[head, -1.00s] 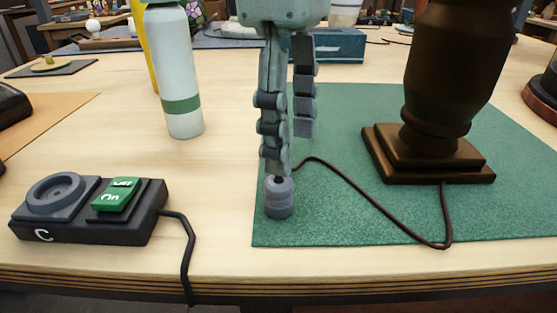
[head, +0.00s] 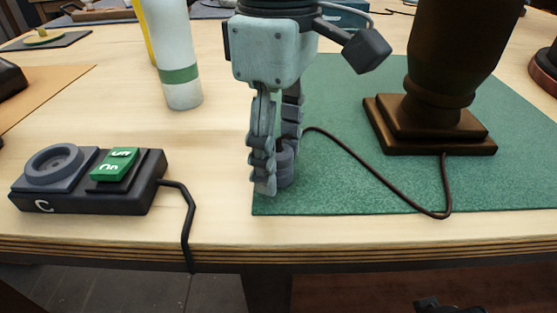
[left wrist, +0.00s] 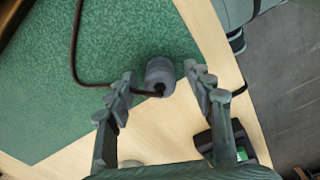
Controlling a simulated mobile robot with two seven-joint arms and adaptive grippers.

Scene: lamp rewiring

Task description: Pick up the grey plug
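The grey plug (head: 284,168) stands on the left edge of the green mat (head: 330,195), with its brown cord leading to the dark brown lamp base (head: 430,130). In the head view my left gripper (head: 274,165) is lowered around the plug, and its near finger hides part of it. In the left wrist view the plug (left wrist: 159,74) sits between the tips of the open left gripper (left wrist: 162,85), with a visible gap to the left-hand finger. The right-hand finger is close to the plug; whether it touches cannot be told.
A black socket box (head: 88,196) with a green switch (head: 114,164) and black cable (head: 188,225) lies to the left. A pale bottle with a green band (head: 178,75) stands behind it. The table's front edge (head: 330,238) is close to the plug.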

